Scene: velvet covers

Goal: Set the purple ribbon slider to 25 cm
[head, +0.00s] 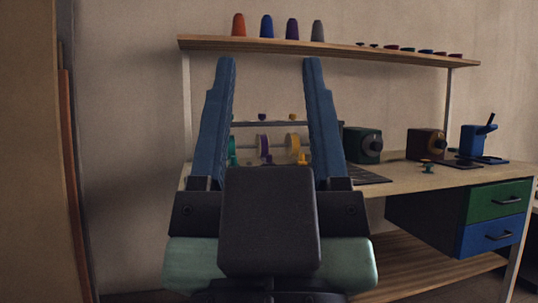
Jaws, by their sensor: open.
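My gripper (270,64) is open in front of the head camera, its two blue fingers raised and spread wide, with nothing between the fingertips. Beyond it, seen between the fingers, a rack on the desk carries a purple ribbon spool (262,143) between a green spool (233,147) and a yellow spool (292,142). A small purple piece (267,158), possibly the ribbon slider, shows low by the purple spool. It is apart from my gripper. Any scale marks are too small to read, and my fingers and wrist hide part of the rack.
The wooden desk (420,178) holds a green machine (362,145), a brown machine (426,143) and a blue device (475,141) at the right. A shelf (330,47) above carries several cones and small items. A tall wooden panel (30,150) stands at the left.

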